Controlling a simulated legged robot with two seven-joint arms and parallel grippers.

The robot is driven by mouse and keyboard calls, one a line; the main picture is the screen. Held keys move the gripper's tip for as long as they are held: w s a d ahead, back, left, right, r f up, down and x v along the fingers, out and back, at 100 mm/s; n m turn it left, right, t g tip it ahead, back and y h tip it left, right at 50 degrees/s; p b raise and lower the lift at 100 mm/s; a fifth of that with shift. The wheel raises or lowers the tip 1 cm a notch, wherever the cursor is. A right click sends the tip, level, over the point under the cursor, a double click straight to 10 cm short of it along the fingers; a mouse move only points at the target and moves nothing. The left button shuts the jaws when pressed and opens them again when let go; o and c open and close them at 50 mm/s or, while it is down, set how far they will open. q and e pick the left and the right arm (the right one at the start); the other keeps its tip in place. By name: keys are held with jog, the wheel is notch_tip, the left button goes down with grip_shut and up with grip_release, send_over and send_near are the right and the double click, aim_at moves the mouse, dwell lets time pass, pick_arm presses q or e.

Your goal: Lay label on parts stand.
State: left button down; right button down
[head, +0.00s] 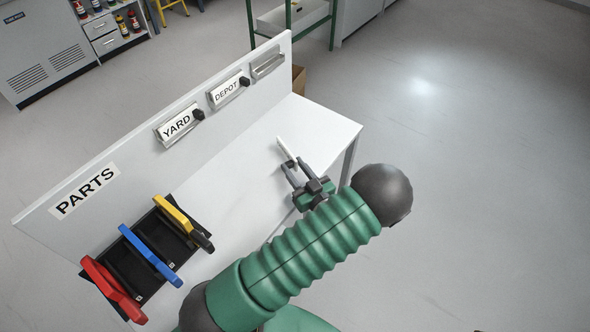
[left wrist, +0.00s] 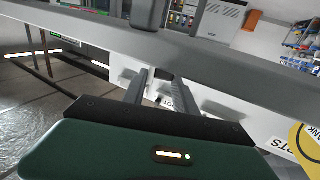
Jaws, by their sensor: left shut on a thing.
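The label (head: 287,152) is a thin white piece held at the fingertips of my left gripper (head: 291,168), above the right part of the white bench. My left gripper is shut on it, and its face is turned away in the head view. In the left wrist view the two grey fingers (left wrist: 152,92) reach forward, and the held piece is hard to make out. The parts stand (head: 152,245) is a black rack at the lower left, under the PARTS sign, holding red, blue and yellow-handled items. My right gripper is not in view.
The upright panel carries the PARTS sign (head: 84,190), a YARD plate (head: 177,126), a DEPOT plate (head: 227,90) and an empty metal holder (head: 267,66). Black knobs stick out beside the plates. The bench top (head: 240,160) between stand and gripper is clear.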

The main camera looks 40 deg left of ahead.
pick_arm(q)
jog(key=shift+f, duration=0.2)
jog(key=c, duration=1)
grip_release()
jog(key=shift+a, duration=0.1)
jog(key=shift+o, duration=0.2)
jog(key=shift+r, duration=0.1)
